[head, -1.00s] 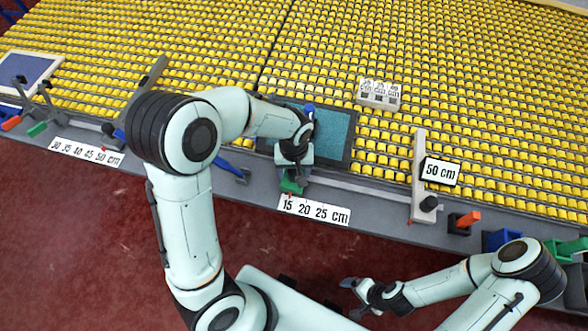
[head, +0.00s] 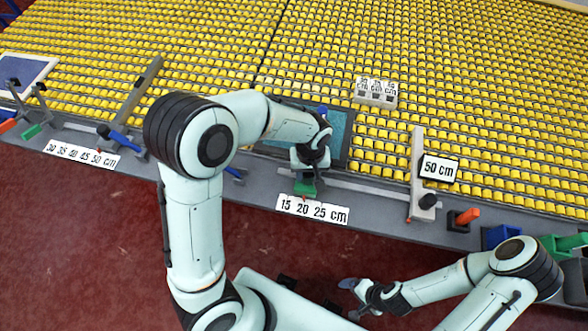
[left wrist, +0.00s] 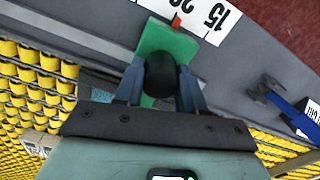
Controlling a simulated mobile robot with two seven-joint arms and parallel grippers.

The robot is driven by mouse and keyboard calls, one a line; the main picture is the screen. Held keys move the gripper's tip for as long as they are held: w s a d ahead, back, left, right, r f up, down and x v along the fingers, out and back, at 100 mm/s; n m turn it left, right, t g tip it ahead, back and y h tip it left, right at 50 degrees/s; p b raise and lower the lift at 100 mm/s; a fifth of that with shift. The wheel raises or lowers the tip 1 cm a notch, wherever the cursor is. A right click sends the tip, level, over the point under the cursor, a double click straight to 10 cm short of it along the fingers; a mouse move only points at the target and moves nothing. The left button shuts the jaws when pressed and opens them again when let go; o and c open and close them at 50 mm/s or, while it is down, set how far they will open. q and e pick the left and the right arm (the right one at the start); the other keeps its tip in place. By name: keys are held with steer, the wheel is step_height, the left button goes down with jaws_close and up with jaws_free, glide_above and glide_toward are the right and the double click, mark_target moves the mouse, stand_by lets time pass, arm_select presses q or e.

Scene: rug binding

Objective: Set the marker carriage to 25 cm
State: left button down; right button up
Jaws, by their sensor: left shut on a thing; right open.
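The marker carriage is a green block (head: 305,189) with a black knob, and it sits on the front rail. In the left wrist view the green block (left wrist: 165,42) shows with its black knob (left wrist: 160,74) between my fingers. My left gripper (left wrist: 160,92) is shut on that knob; in the head view my left gripper (head: 308,172) hides most of it. A white scale (head: 312,210) reads 15, 20, 25 cm. The carriage's red pointer (left wrist: 176,20) stands by the 20. My right gripper (head: 352,297) is open and empty in front of the bench.
A teal mat piece (head: 341,128) in a dark frame lies behind my left gripper. A stop bar (head: 418,160) with a 50 cm sign (head: 438,170) stands to the right. A second scale (head: 82,155) is at the left. A blue lever (left wrist: 290,110) lies near the rail.

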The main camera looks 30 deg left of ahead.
arm_select(q)
steer(key=d, duration=0.2)
steer(key=w+d, duration=0.1)
steer(key=d, duration=0.2)
steer(key=shift+w+d, duration=0.2)
steer(key=shift+d, duration=0.15)
arm_select(e)
steer(key=shift+s+a+f, duration=0.1)
steer(key=shift+s+f, duration=0.05)
arm_select(q)
steer(key=shift+r, duration=0.1)
steer(key=c, duration=0.7)
jaws_free()
steer(key=shift+d, duration=0.15)
steer(key=shift+o, duration=0.2)
step_height(320, 180, up, 13)
steer(key=shift+r+p, duration=0.15)
steer(key=shift+p, duration=0.25)
arm_select(e)
steer(key=shift+w+r, duration=0.55)
steer(key=shift+r, duration=0.1)
steer(key=shift+s, duration=0.1)
